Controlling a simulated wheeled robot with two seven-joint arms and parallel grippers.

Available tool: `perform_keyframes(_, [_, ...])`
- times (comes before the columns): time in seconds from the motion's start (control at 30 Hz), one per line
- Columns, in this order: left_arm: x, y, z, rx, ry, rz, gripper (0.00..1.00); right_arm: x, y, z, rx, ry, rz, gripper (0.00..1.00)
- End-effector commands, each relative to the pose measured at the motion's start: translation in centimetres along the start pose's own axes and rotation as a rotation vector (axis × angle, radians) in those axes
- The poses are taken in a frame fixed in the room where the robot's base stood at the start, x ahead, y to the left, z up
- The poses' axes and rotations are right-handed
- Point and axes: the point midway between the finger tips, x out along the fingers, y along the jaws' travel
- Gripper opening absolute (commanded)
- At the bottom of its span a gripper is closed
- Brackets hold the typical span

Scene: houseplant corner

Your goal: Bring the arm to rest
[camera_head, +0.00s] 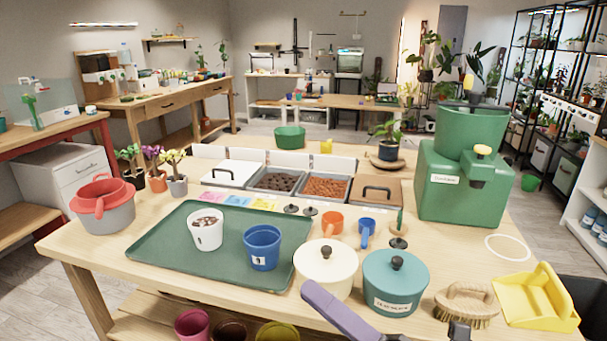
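Dark parts of my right gripper (459,331) show at the bottom edge, in front of the wooden brush. The rest of it is cut off, so whether it is open or shut does not show. A purple bar-like piece (342,311) slants up from the bottom edge and covers part of the cream pot's front. A small black part shows at its lower end; whether my gripper touches it is unclear. My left gripper is not in view.
Near the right gripper are a lidded cream pot (322,272), a lidded teal pot (394,285), a brush (468,302) and a yellow dustpan (536,300). A green tray (165,247) holds a white cup (206,231) and a blue cup (263,247). A green machine (440,183) stands behind.

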Motion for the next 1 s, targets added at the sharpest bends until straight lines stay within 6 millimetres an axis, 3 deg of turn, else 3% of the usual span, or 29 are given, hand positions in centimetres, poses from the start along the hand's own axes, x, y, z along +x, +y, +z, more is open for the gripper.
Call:
perform_keyframes(0.03, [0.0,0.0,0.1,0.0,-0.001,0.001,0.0,-2.4,-3.3,0.7,0.259,-0.154,-0.096,0.28])
perform_keyframes(0.13, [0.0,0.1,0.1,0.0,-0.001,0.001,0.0,-7.4,-9.1,1.0,0.671,-0.417,-0.236,0.28])
perform_keyframes(0.23, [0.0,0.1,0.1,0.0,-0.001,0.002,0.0,-12.9,-14.1,-1.0,1.007,-0.651,-0.352,0.28])
perform_keyframes(0.3, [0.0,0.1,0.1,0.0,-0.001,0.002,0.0,-17.0,-16.8,-3.3,1.215,-0.81,-0.422,0.28])
perform_keyframes(0.4, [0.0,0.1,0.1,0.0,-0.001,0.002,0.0,-22.5,-19.6,-7.4,1.475,-1.029,-0.509,0.28])
perform_keyframes(0.53, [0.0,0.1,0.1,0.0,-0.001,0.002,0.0,-28.1,-21.1,-12.7,1.724,-1.269,-0.591,0.28])
perform_keyframes(0.7, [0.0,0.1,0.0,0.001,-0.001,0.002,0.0,-31.9,-21.3,-17.0,1.89,-1.45,-0.644,0.28])
perform_keyframes(1.0, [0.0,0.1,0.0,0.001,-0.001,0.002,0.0,-31.9,-21.3,-17.0,1.89,-1.45,-0.644,0.28])
